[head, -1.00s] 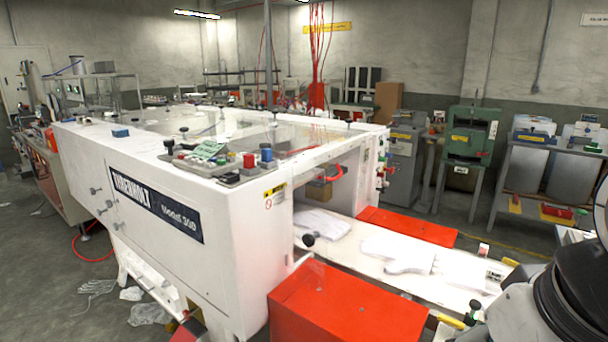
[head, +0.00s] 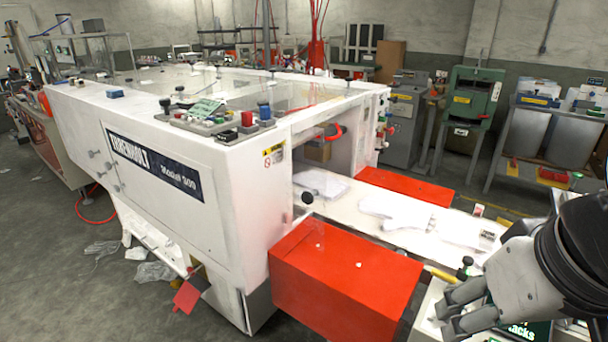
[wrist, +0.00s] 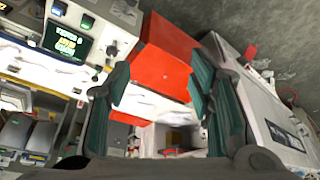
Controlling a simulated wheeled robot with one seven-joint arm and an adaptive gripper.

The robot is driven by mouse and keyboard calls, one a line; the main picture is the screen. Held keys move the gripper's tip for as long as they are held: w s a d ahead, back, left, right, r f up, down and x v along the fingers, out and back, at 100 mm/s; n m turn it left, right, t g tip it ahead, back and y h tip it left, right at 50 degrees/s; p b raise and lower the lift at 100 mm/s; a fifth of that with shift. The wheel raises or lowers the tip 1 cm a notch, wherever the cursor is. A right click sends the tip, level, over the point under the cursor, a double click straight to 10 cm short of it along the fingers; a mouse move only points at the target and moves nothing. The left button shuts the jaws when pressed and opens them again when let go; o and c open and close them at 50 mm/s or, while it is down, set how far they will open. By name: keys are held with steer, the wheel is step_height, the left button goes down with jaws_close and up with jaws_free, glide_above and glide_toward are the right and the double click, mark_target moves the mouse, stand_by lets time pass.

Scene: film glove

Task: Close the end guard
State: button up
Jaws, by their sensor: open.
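The white machine (head: 235,180) stands left of centre in the head view. Its near end is open over a white conveyor bed (head: 345,205). A black knob (head: 307,197) sits at the near edge of this opening; I cannot clearly make out the end guard panel itself. My gripper (head: 450,315) is at the lower right, apart from the machine, right of the near red box (head: 345,275). In the wrist view my gripper (wrist: 158,75) has its green-padded fingers spread with nothing held, facing the red box (wrist: 165,55) and the machine (wrist: 265,110).
White gloves (head: 395,212) lie on the conveyor. A second red box (head: 405,186) is on its far side. A control panel with a screen (wrist: 67,42) stands beside the conveyor. A red flap (head: 187,296) and plastic scraps (head: 153,271) lie low at the machine's front. The left floor is mostly open.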

steer(key=shift+w+r, duration=0.1)
steer(key=shift+w, duration=0.1)
steer(key=c, duration=0.4)
steer(key=w+n, duration=0.1)
steer(key=w+r+n, duration=0.1)
steer(key=shift+w+r+h, duration=0.1)
steer(key=shift+w+h, duration=0.3)
jaws_close()
steer(key=w+a+r+n+h, duration=0.1)
steer(key=w+a+n+h, duration=0.15)
steer(key=w+n, duration=0.45)
steer(key=w+a+r+n+h, duration=0.1)
steer(key=w+a+n, duration=0.35)
steer(key=w, duration=0.55)
steer(key=w+a+f+n+t+h, duration=0.1)
steer(key=w+a+f+n, duration=0.35)
steer(key=a, duration=0.25)
steer(key=w+a+f+n+t, duration=0.1)
steer(key=w+a+f+n, duration=0.2)
steer(key=w+a+n, duration=0.3)
steer(key=w+a+f+n+h, duration=0.1)
steer(key=w+a+f+n, duration=0.25)
steer(key=a, duration=0.55)
steer(key=w+d+f+p, duration=0.1)
steer(key=w+d+f, duration=0.6)
steer(key=w, duration=0.2)
steer(key=shift+d+t+p, duration=0.15)
steer(key=shift+t+p, duration=0.15)
steer(key=shift+p, duration=0.05)
